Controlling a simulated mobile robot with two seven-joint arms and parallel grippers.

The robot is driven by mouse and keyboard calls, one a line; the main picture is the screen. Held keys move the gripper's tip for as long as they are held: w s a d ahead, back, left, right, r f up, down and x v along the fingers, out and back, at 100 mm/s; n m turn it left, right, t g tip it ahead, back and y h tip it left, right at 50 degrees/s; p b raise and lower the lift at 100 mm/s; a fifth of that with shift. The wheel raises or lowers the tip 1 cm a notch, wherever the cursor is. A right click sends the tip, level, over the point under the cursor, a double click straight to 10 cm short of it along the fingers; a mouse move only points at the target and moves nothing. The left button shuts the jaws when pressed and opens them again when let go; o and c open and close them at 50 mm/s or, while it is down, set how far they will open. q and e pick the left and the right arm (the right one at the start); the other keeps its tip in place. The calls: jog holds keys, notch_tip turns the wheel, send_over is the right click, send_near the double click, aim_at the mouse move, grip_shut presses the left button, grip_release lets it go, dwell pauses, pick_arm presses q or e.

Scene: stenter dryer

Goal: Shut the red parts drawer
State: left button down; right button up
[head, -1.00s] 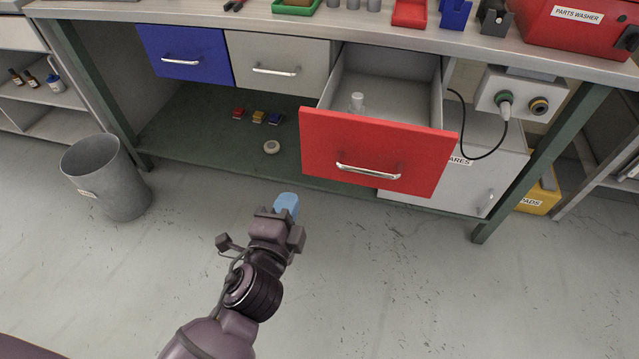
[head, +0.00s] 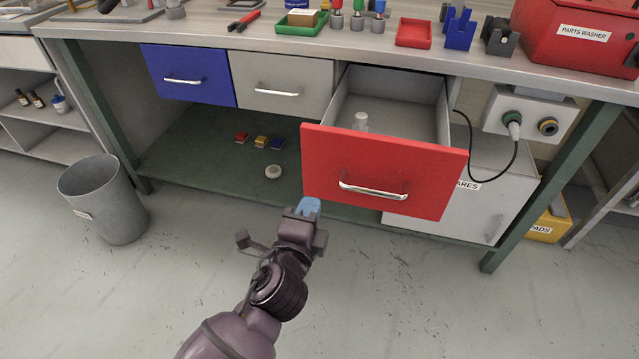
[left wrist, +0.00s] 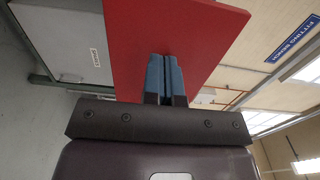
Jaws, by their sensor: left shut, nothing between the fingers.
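The red parts drawer (head: 383,165) is pulled well out from under the bench in the head view. A silver bar handle (head: 374,191) is on its red front. A small pale cylindrical object (head: 361,121) stands inside it. My left gripper (head: 308,207) is shut and empty, with blue fingertips near the drawer front's lower left corner. In the left wrist view the shut blue fingers (left wrist: 164,76) point at the red drawer front (left wrist: 178,28), which is close by. I cannot tell whether they touch it. My right gripper is not in view.
The blue drawer (head: 188,75) and grey drawer (head: 281,84) are shut. A grey bin (head: 103,200) stands on the floor at left. A green bench leg (head: 552,187) and the grey spares cabinet (head: 486,192) are at right. A black cable (head: 516,160) hangs nearby. Floor in front is clear.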

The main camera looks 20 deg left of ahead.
aim_at(323, 176)
pick_arm(q)
jog(key=w+b, duration=0.1)
jog(key=w, duration=0.4)
jog(key=shift+w+f, duration=0.15)
jog(key=shift+w, duration=0.6)
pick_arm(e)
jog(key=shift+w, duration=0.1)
